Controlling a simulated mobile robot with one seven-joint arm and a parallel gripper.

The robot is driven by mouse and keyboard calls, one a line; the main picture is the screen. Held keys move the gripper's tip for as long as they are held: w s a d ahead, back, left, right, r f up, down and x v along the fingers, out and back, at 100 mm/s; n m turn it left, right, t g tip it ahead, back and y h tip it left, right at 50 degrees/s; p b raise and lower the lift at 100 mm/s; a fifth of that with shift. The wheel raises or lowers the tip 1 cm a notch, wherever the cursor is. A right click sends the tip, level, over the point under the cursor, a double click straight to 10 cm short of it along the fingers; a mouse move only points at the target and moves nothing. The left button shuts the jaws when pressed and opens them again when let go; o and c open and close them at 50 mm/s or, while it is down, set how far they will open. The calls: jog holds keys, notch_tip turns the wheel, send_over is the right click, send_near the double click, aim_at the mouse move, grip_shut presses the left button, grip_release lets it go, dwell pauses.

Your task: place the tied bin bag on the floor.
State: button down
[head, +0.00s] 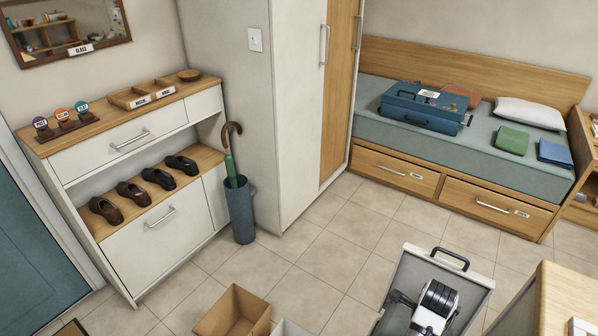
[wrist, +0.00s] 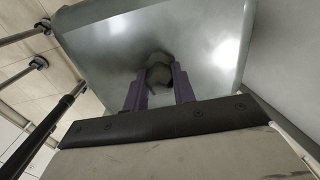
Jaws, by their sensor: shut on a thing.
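In the wrist view, my gripper (wrist: 159,90) has its two purple fingers closed on a dark grey rounded lump (wrist: 159,72), which looks like the knotted neck of the tied bin bag. A broad, glossy grey surface (wrist: 110,50) lies just beyond the fingers; I cannot tell whether it is the bag's body or something behind it. In the head view, white and black parts of my arm show at the bottom right, in front of a grey panel. The fingers and the bag cannot be made out there. The tiled floor (head: 335,245) is visible across the middle.
A cardboard box (head: 232,312) stands open at the bottom centre. An umbrella stand (head: 240,210) is beside the shoe cabinet (head: 150,240). A grey panel with a black handle (head: 450,257) and a wooden top (head: 565,300) are at the lower right. Floor before the bed drawers is clear.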

jog(key=shift+w+d+r, duration=0.15)
jog(key=shift+d+r, duration=0.2)
